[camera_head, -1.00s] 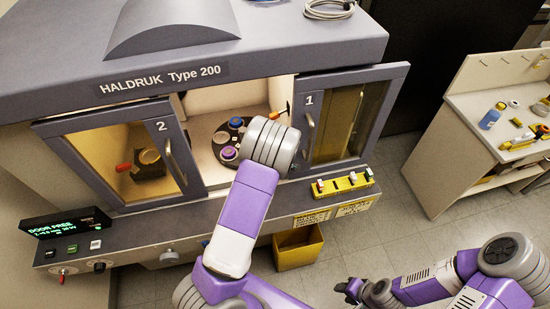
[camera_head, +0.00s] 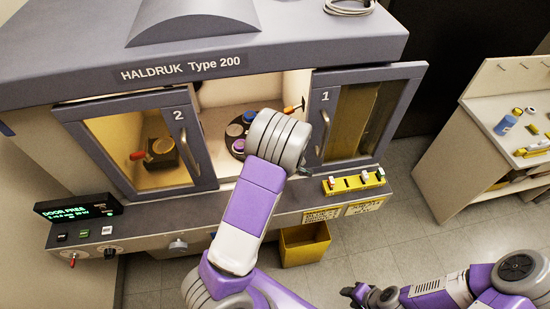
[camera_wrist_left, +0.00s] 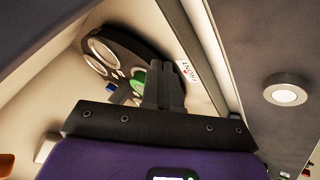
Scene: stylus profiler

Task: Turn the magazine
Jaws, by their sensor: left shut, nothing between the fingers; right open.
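The magazine (camera_head: 243,131) is a dark round disc with coloured round pieces, blue and purple among them, inside the machine's open middle chamber. My left wrist covers its right part in the head view. The left wrist view shows the disc (camera_wrist_left: 128,47) tilted, with large pale circles, a green piece and a small blue piece. My left gripper (camera_wrist_left: 165,72) is shut and empty; its fingers overlap the disc's near edge beside the green piece, and I cannot tell whether they touch. My right gripper (camera_head: 348,291) is open, low in front of the machine, away from the magazine.
Glass doors 2 (camera_head: 138,146) and 1 (camera_head: 358,120) flank the chamber opening. A yellow tray (camera_head: 353,184) sits on the front ledge at right. A yellow bin (camera_head: 304,244) is below. A side bench (camera_head: 478,137) stands at right, with clear floor between.

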